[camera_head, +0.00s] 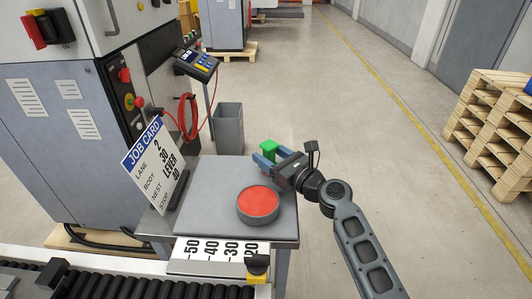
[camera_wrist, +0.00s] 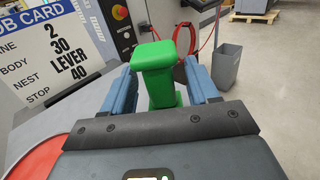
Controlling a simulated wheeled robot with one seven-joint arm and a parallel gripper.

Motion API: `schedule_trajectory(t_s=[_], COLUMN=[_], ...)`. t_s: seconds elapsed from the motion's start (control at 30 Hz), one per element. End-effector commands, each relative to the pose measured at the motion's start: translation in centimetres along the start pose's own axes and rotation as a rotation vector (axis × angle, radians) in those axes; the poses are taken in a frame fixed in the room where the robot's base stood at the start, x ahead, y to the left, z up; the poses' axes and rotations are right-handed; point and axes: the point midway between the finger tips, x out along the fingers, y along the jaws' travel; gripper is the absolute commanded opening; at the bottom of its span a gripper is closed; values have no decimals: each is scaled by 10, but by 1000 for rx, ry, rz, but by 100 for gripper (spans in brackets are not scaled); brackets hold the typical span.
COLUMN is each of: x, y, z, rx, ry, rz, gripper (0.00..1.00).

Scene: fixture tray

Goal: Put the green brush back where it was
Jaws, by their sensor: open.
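The green brush (camera_head: 269,146) is at the far right corner of the grey table, at my gripper's fingers. In the wrist view the green brush (camera_wrist: 160,62) looks upright, with a wide block on top and a narrower part below. My gripper (camera_head: 268,156) reaches in from the right. Its blue fingers are open, one on each side of the brush, with a gap showing on both sides. The brush's lower end is hidden behind the gripper's palm, so I cannot tell what it rests on.
A red round button (camera_head: 258,201) on a grey base is on the table (camera_head: 205,190). A job card (camera_head: 152,163) stands at the table's left. A scale strip (camera_head: 222,252) and roller conveyor (camera_head: 140,288) lie in front. A grey bin (camera_head: 228,130) stands behind.

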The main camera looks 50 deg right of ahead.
Motion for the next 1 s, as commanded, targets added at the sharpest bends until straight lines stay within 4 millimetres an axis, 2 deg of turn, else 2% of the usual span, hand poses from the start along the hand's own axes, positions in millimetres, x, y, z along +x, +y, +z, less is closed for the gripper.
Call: schedule_trajectory(t_s=[0.3, 0.5, 0.67, 1.0], x=[-67, -94, -102, -103], y=[-1, 0, 0, 0], z=[-3, -1, -1, 0], rx=[-1, -1, 0, 0], ry=[2, 1, 1, 0], rz=[-3, -2, -1, -1], gripper=[59, 59, 59, 59])
